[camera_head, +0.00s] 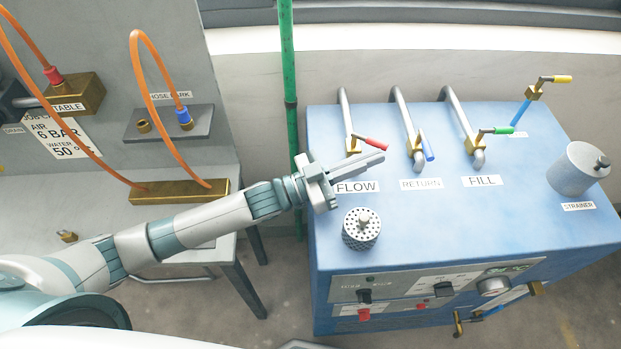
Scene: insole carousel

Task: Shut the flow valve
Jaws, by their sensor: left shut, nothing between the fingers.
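The flow valve (352,137) sits on a bent grey pipe above the FLOW label (356,187), on top of the blue machine. Its red lever (376,144) points right, across the line of the pipe. My left gripper (379,158) comes in from the left with its fingers shut and empty. The fingertips are just below the red lever in the picture; I cannot tell whether they touch it. The gripper hides the lower end of the flow pipe. My right gripper is not in view.
The RETURN valve's blue lever (427,146) lies roughly along its pipe. The FILL valve's green lever (497,130) points right. A perforated metal cylinder (361,231) stands below the FLOW label. A strainer canister (577,170) is at right. A green vertical pipe (288,80) stands behind my arm.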

